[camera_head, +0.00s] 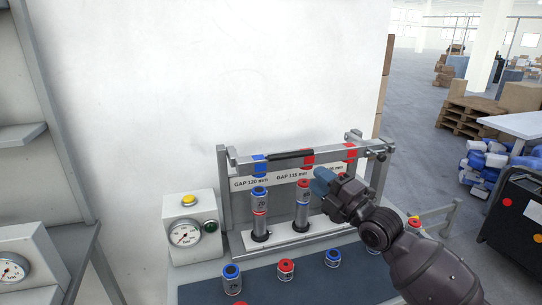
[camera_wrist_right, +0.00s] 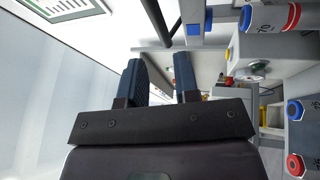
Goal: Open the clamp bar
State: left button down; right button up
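The clamp bar (camera_head: 330,151) is a grey bar lying level across the top front of the grey test frame (camera_head: 224,200). It has a black grip (camera_head: 291,155), a blue block (camera_head: 259,166) and red blocks (camera_head: 308,158). Below it stand cylinders with blue and red bands (camera_head: 260,205), (camera_head: 302,203). My right gripper (camera_head: 322,182) is in front of the frame, below and right of the grip, apart from the bar as far as I can tell. In the right wrist view its two blue fingers (camera_wrist_right: 160,80) are apart with nothing between them. My left gripper is not in view.
A gauge box (camera_head: 192,232) with a yellow button stands left of the frame. Several short cylinders (camera_head: 286,268) stand on the dark mat (camera_head: 315,285) in front. A white wall (camera_head: 200,90) rises behind. A shelf unit (camera_head: 30,140) is at the left.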

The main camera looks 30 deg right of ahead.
aim_at(295, 157)
jog(key=shift+n, duration=0.8)
jog(key=x, duration=0.6)
jog(key=p+x, duration=0.1)
jog(key=x, duration=0.3)
jog(key=shift+w+d+r, duration=0.1)
jog(key=shift+d+r, duration=0.05)
jog(key=shift+d, duration=0.25)
jog(key=shift+c, duration=0.3)
grip_shut()
